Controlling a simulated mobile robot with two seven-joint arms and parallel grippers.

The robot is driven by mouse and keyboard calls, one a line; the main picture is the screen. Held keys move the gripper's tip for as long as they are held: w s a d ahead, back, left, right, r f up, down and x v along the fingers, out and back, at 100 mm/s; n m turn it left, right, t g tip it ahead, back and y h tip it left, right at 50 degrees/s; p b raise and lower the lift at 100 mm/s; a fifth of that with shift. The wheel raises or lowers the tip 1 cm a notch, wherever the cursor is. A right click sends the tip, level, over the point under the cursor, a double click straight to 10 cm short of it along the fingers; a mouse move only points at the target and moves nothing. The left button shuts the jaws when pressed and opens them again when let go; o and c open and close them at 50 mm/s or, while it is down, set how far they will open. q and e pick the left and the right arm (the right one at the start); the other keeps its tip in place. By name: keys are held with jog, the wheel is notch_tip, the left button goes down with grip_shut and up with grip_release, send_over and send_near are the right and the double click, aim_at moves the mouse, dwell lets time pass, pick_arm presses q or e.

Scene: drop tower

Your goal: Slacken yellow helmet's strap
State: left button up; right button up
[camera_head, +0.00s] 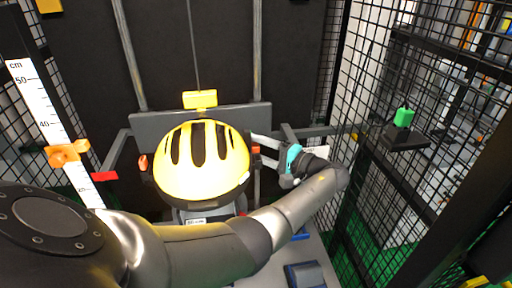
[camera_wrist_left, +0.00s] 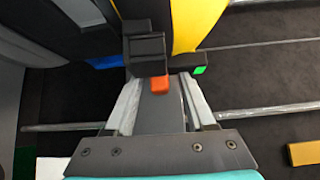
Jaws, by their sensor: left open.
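The yellow helmet (camera_head: 201,160), with dark vent slots, sits upright on a stand in the middle of the head view. Part of its yellow shell (camera_wrist_left: 198,22) shows at the top of the left wrist view. My left gripper (camera_head: 262,149) is at the helmet's right side, fingers pointing at it. It is open, with a small orange piece (camera_wrist_left: 160,83) between or just beyond its fingertips (camera_wrist_left: 160,92). A dark block (camera_wrist_left: 146,52) sits just beyond the orange piece. I cannot make out the strap itself. My right gripper is not in view.
A yellow block (camera_head: 200,99) hangs on a line above the helmet. A white centimetre scale (camera_head: 37,105) with an orange slider (camera_head: 68,153) stands at left. Black mesh fencing (camera_head: 385,90) and a green button on a dark box (camera_head: 404,117) are at right.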

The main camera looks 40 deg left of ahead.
aim_at(256, 144)
pick_arm(q)
jog(key=c, duration=0.8)
jog(key=shift+o, duration=0.2)
notch_tip(256, 144, up, 4)
jog(key=p, duration=0.3)
jog(key=shift+w+f, duration=0.1)
jog(key=o, duration=0.8)
jog(key=shift+c, duration=0.2)
jog(key=d, duration=0.7)
jog(key=shift+w+d+b, duration=0.2)
jog(key=shift+w+b, duration=0.1)
jog(key=shift+w, duration=0.1)
